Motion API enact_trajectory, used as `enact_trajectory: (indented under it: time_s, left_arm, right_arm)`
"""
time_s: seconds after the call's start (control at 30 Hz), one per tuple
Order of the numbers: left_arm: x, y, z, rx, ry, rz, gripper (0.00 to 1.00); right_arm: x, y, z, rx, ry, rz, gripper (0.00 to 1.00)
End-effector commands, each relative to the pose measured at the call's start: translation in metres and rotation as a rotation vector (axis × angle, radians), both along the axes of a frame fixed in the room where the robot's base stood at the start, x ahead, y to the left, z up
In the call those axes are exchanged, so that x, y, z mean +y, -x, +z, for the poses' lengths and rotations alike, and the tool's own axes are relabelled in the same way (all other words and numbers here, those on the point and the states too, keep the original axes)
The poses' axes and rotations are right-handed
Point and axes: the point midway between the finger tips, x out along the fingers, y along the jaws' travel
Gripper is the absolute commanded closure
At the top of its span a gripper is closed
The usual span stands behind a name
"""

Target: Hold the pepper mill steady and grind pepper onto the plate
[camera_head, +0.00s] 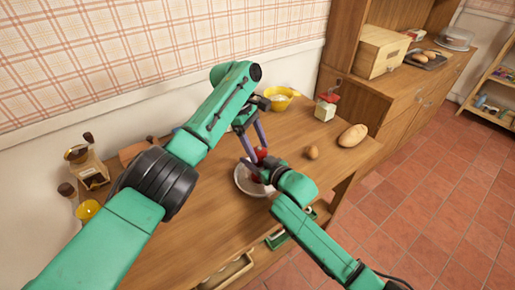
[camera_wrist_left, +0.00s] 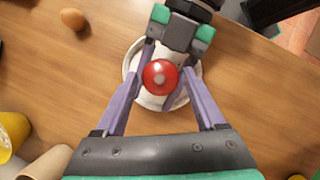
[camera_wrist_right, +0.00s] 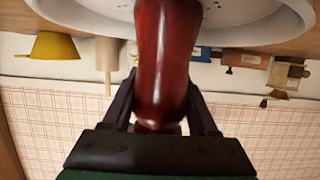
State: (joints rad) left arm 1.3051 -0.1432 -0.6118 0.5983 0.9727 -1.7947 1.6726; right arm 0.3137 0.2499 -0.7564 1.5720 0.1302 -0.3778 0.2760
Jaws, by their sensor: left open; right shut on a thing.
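The red pepper mill (camera_head: 262,153) stands upright over the white plate (camera_head: 241,182) on the wooden table. In the left wrist view its round red top with a pale knob (camera_wrist_left: 160,77) lies between the fingers of my left gripper (camera_wrist_left: 170,98), which is open around it. My right gripper (camera_wrist_right: 160,92) is shut on the mill's red body (camera_wrist_right: 165,50), lower down. In the right wrist view the plate (camera_wrist_right: 285,28) shows a few small dark specks. Whether the mill's base touches the plate is unclear.
A yellow bowl (camera_head: 281,97), a small pale-green box-like item with a red top (camera_head: 325,109), an egg (camera_head: 312,152) and a bread loaf (camera_head: 352,135) stand on the table beyond the plate. A wooden grinder (camera_head: 90,168) is at the left. A cabinet (camera_head: 345,50) stands at the back right.

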Motion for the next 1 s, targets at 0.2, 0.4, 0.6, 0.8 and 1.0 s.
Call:
enact_trajectory:
  time_s: [0.2,0.4,0.6,0.8,1.0]
  left_arm:
    - [-0.001,-0.001,0.055,-0.007,0.001,0.0,0.29]
    - [0.0,-0.001,0.086,-0.004,-0.004,-0.001,0.29]
    - [0.0,0.0,0.091,-0.003,0.001,0.0,0.29]
    - [0.001,-0.002,0.091,-0.004,0.003,0.01,0.28]
    - [0.018,-0.011,0.097,-0.005,0.014,0.153,0.28]
  right_arm:
    - [0.0,0.0,0.0,-0.001,0.0,0.0,1.0]
    - [0.0,0.0,0.0,-0.002,0.0,-0.001,1.0]
    - [0.0,0.0,0.001,-0.002,0.0,-0.001,1.0]
    - [0.0,0.0,0.001,-0.001,0.0,0.0,1.0]
    - [0.0,0.0,0.001,-0.001,0.0,0.0,1.0]
